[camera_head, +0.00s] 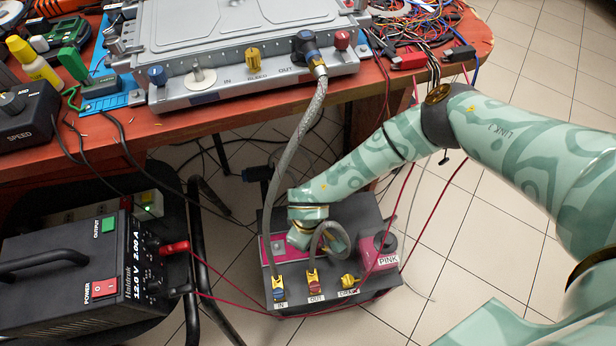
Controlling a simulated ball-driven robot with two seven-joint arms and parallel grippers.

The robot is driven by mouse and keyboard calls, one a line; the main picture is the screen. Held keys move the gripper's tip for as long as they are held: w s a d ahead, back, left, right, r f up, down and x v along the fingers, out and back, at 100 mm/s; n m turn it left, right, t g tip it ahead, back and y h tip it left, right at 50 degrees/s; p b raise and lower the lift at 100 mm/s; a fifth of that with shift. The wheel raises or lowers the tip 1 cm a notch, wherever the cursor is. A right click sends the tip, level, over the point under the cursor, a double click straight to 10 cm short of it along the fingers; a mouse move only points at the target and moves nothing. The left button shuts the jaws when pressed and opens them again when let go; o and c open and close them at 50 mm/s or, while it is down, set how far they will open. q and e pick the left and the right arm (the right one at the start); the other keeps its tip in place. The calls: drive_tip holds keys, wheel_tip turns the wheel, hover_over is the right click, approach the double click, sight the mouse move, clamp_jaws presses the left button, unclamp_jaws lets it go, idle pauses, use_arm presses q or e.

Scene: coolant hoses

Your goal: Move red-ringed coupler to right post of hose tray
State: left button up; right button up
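A grey box (345,297) on the floor has ports labelled IN, OUT and DRAIN. A fitting with red on it (313,281) sits at its OUT port, and a short grey hose loops up from there. The hose's other end is hidden by my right arm, and I cannot make out a red-ringed coupler at it. A magenta tray (268,253) shows on the box's left; its posts cannot be made out. My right gripper (305,238) is down over the box by the hose loop. Its fingertips are hidden. My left gripper is not in view.
A long braided hose (296,150) runs from the box's IN port to the metal cold plate (240,40) on the red-brown table. A power supply (75,270) stands at the left. Thin red cables cross near the box. Tiled floor at right is partly clear.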

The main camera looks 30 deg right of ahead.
drive_tip(key=o, duration=1.3)
drive_tip(key=shift+r+p, duration=2.4)
drive_tip(key=shift+r, duration=1.2)
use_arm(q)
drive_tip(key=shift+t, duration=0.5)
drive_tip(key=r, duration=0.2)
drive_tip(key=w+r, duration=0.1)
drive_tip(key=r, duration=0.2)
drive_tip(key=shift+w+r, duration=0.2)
use_arm(e)
drive_tip(key=shift+f, duration=0.1)
